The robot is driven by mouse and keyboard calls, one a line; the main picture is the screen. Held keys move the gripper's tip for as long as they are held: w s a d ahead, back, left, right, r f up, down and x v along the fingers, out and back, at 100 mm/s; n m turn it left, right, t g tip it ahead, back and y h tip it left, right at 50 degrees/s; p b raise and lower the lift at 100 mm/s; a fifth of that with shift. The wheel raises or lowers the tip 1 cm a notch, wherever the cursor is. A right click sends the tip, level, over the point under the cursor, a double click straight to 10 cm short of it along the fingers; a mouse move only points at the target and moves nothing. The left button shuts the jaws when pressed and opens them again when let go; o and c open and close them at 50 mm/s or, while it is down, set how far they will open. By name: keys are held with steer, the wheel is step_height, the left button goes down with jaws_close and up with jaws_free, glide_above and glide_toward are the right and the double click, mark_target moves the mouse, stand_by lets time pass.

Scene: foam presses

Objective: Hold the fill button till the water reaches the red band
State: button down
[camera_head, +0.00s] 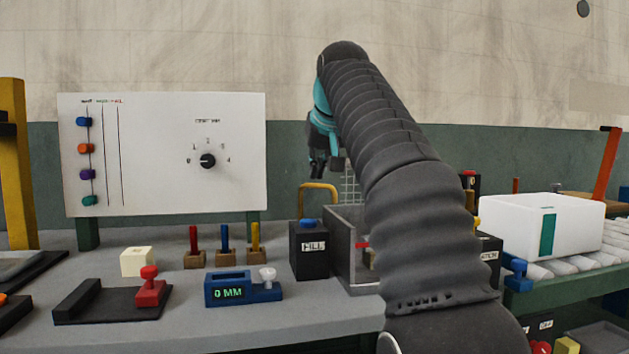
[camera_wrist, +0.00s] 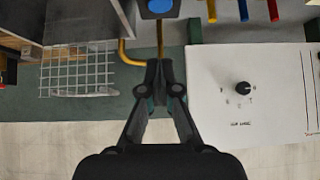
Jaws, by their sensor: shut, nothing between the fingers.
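The fill button is a blue cap (camera_head: 309,224) on top of a black box labelled FILL (camera_head: 311,258) on the bench. The blue cap also shows at the top edge of the wrist view (camera_wrist: 158,7). A grey tank (camera_head: 343,262) stands just right of the box, and a short red band (camera_head: 362,245) shows on it. My arm hides much of the tank, and I cannot make out a water level. My gripper (camera_head: 317,174) is shut and empty, raised above the button and apart from it. Its closed fingers also show in the wrist view (camera_wrist: 161,75).
A yellow pipe (camera_head: 319,186) rises behind the box, beside a wire grid (camera_wrist: 78,70). Left are red, blue and yellow pegs (camera_head: 225,240), a blue gauge reading 0 MM (camera_head: 228,292) and a white dial panel (camera_head: 165,155). A white bin (camera_head: 525,225) sits on rollers at right.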

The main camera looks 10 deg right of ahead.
glide_above(310, 222)
step_height(310, 222, down, 6)
step_height(310, 222, down, 2)
steer(key=shift+f+b, duration=0.25)
steer(key=shift+b, duration=0.65)
steer(key=shift+f, duration=0.8)
